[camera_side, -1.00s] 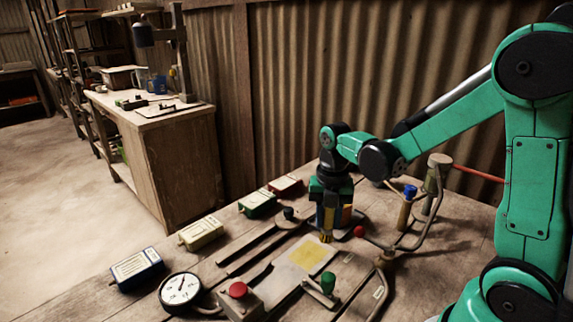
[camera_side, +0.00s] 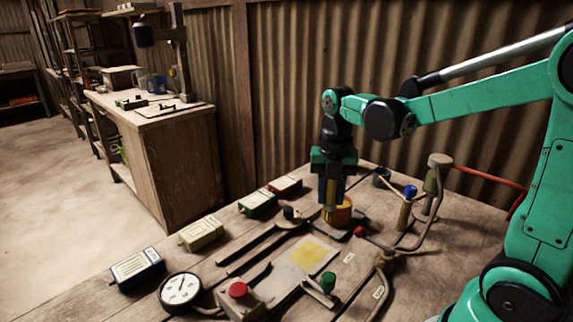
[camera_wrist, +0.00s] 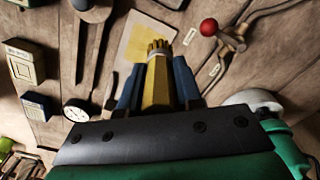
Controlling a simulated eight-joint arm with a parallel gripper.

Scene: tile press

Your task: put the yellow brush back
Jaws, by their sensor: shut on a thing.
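My gripper (camera_side: 331,198) is shut on the yellow brush (camera_side: 329,213), which points bristles down above the bench. In the wrist view the yellow brush (camera_wrist: 157,83) shows between my gripper's two blue fingers (camera_wrist: 157,80), with its bristle end pointing away from the wrist. An orange pot (camera_side: 344,214) stands right behind the brush in the side view and is partly hidden by it.
A plate with a yellow patch (camera_side: 308,254) lies in front of my gripper. A red-knobbed lever (camera_side: 359,232) and a blue-topped post (camera_side: 408,194) stand to the right. Several coloured boxes (camera_side: 202,233) line the left edge. A gauge (camera_side: 181,290) stands at front left.

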